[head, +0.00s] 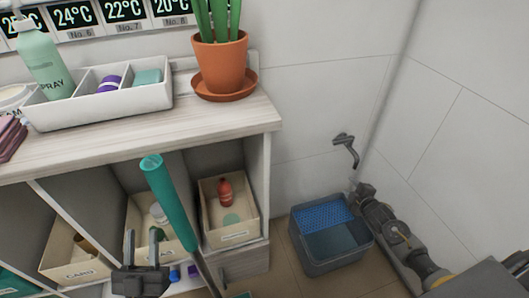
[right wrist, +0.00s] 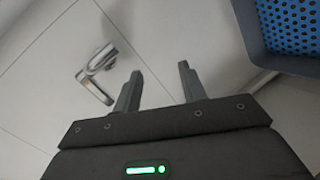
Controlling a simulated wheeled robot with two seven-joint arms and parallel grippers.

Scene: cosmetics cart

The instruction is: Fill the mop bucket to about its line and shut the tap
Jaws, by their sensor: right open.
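The grey mop bucket (head: 328,262) stands on the floor by the wall, with a blue perforated wringer (head: 322,215) across its far part. The bucket's rim and wringer also show at the top right of the right wrist view (right wrist: 290,25). The tap (head: 345,146) is on the wall above the bucket; it is at the left in the right wrist view (right wrist: 98,68). No water stream shows, and I cannot make out the level or line. My right gripper (right wrist: 160,74) is open and empty, apart from the tap. My left gripper (head: 141,240) is open and empty before the shelf.
A teal-handled pole (head: 170,205) leans beside my left gripper. The cart (head: 140,128) holds a white tray (head: 125,107), a potted plant (head: 220,65) and lower bins (head: 230,236). Walls close in the bucket's corner; some floor (head: 290,285) is clear in front.

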